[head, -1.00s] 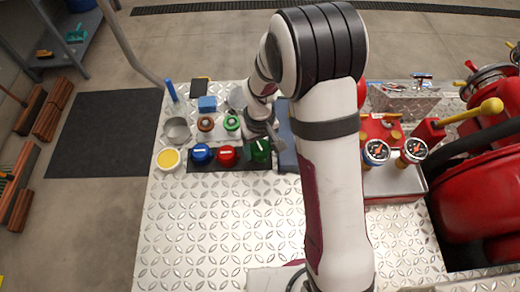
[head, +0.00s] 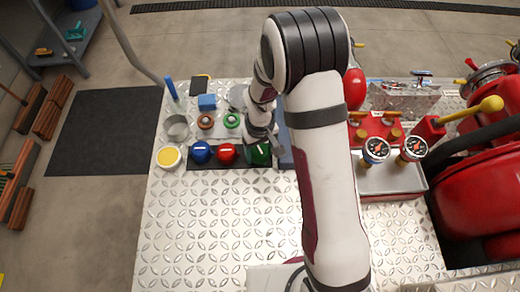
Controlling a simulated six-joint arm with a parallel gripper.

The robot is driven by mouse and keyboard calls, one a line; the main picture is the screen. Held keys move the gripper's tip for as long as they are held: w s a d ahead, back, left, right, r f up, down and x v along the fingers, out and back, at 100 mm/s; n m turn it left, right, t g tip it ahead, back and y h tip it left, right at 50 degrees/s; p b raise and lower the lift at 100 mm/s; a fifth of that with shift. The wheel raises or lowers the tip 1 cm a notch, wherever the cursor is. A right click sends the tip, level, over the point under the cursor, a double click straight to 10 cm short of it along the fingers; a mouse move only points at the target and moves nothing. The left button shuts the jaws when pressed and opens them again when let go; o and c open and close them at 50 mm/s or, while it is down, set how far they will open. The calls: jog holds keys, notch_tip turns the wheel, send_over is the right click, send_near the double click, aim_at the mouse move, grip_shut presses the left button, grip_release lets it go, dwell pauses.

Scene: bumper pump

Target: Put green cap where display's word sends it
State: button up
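The green cap (head: 259,154) stands at the right end of a dark strip (head: 232,166), beside a red cap (head: 227,152) and a blue cap (head: 200,151). My gripper (head: 261,141) is right at the green cap, on its far side, and hides part of it. The fingers are too small and covered to tell whether they are open or closed on it. No readable display word shows; a small dark panel (head: 201,87) lies at the back left, its face unreadable.
Near the caps are a brown ring (head: 205,122), a green ring (head: 231,121), a blue block (head: 207,102), a metal cup (head: 177,127) and a yellow-filled dish (head: 168,157). Red gauge fittings (head: 378,130) stand right of my arm. The front-left patterned metal top (head: 200,225) is clear.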

aim_at(260, 150)
notch_tip(260, 150, up, 13)
jog(key=s+d+r+m, duration=0.1)
jog(key=s+r+m, duration=0.1)
jog(key=s, duration=0.5)
jog(key=s+d+r+m+y, duration=0.1)
jog(key=s+d+r+m, duration=0.1)
jog(key=s, duration=0.6)
jog(key=s+d+r+m, duration=0.1)
jog(key=s+r+m, duration=0.3)
jog(key=s+m, duration=0.2)
jog(key=shift+s+d+r+y, duration=0.25)
jog(key=shift+s+d+y, duration=0.15)
jog(key=shift+s, duration=0.65)
